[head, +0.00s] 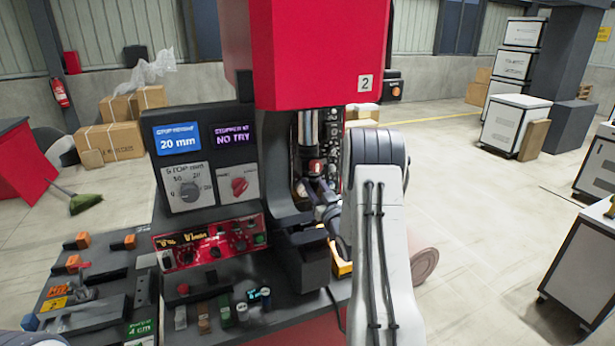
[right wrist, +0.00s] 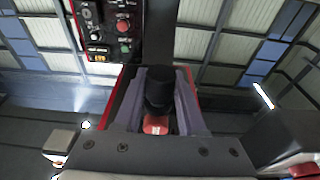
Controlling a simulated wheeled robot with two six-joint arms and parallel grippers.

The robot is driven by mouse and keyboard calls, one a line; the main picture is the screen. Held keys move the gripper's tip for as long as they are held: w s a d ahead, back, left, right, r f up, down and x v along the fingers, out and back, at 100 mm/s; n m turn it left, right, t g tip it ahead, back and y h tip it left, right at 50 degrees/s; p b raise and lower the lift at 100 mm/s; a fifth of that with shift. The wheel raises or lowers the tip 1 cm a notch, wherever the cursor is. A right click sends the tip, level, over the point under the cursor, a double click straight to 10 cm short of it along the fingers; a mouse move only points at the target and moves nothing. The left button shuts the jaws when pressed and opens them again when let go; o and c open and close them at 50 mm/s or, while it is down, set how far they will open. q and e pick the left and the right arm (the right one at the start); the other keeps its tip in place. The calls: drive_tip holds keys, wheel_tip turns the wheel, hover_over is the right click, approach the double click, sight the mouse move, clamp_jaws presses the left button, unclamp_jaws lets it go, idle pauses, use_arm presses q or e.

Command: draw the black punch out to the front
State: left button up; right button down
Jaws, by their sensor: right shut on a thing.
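The black punch (right wrist: 158,88) shows in the right wrist view as a dark cylinder between the two fingers of my right gripper (right wrist: 159,100). A red piece (right wrist: 155,125) lies just below it in that picture. In the head view my right gripper (head: 326,208) reaches into the opening of the red press (head: 318,50), under its head. A dark upright tool holder with a red band (head: 316,165) stands above it there. The punch itself is too small and hidden to make out in the head view. My left gripper is not visible.
A control box with a blue screen (head: 177,140) and a red button panel (head: 210,240) stand left of the press. Several small coloured blocks (head: 204,318) lie on the dark bench in front. A yellow-edged bin (head: 342,262) sits beside the press, partly behind my arm.

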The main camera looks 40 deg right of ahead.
sight(316, 186)
drive_tip(key=shift+r+b+v, duration=0.15)
drive_tip(key=shift+b+v, duration=0.1)
drive_tip(key=shift+v, duration=0.55)
drive_tip(key=shift+r+b+v, duration=0.15)
drive_tip(key=shift+b+v, duration=0.05)
drive_tip(key=shift+v, duration=0.6)
drive_tip(key=shift+s, duration=0.1)
